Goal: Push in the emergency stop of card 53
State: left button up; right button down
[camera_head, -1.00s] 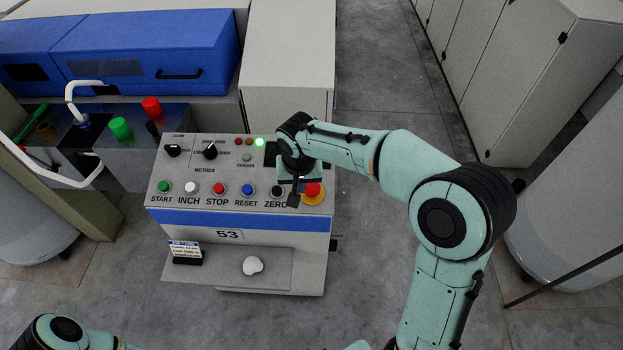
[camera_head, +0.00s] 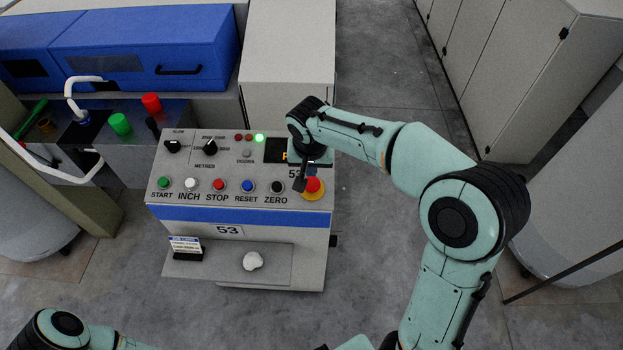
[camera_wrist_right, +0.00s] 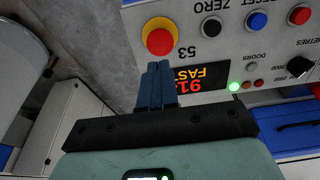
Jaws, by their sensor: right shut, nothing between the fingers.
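The emergency stop of card 53 is a red mushroom button (camera_head: 312,184) on a yellow base, at the right end of the control panel (camera_head: 180,208) marked 53. It also shows in the right wrist view (camera_wrist_right: 159,40). My right gripper (camera_head: 299,186) is shut and empty, with its fingertips just beside the button in the head view. In the right wrist view its fingertips (camera_wrist_right: 158,66) are close to the button's yellow rim; I cannot tell if they touch. Part of the display (camera_wrist_right: 200,78) is hidden behind the fingers. My left arm shows only at the lower left corner; its gripper is out of view.
Start, inch, stop, reset and zero buttons (camera_head: 277,187) line the panel's front, with knobs behind. A green lamp (camera_head: 259,139) is lit. Floor right of the panel is clear.

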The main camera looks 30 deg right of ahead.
aim_at(312, 184)
jog(key=x, duration=0.8)
pick_arm(q)
jog(key=shift+w+r, duration=0.15)
